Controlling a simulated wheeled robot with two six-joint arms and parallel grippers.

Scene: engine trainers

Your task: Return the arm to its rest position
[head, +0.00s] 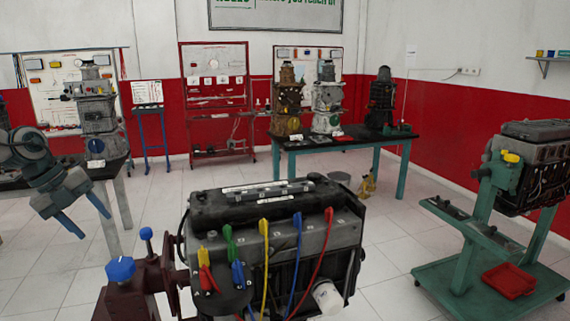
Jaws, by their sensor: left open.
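My left arm comes in from the left edge, and its gripper (84,217) hangs in the air with its two blue fingers apart and nothing between them. It is to the left of the near engine trainer (280,230) and apart from it. That engine has a black top cover and several red, blue, yellow and green leads with clips. My right gripper is not in the view.
A dark red stand with a blue knob (121,269) holds the near engine's left side. A green wheeled stand (470,262) with another engine is at the right. A green table (340,143) with engines stands behind. Tiled floor lies between.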

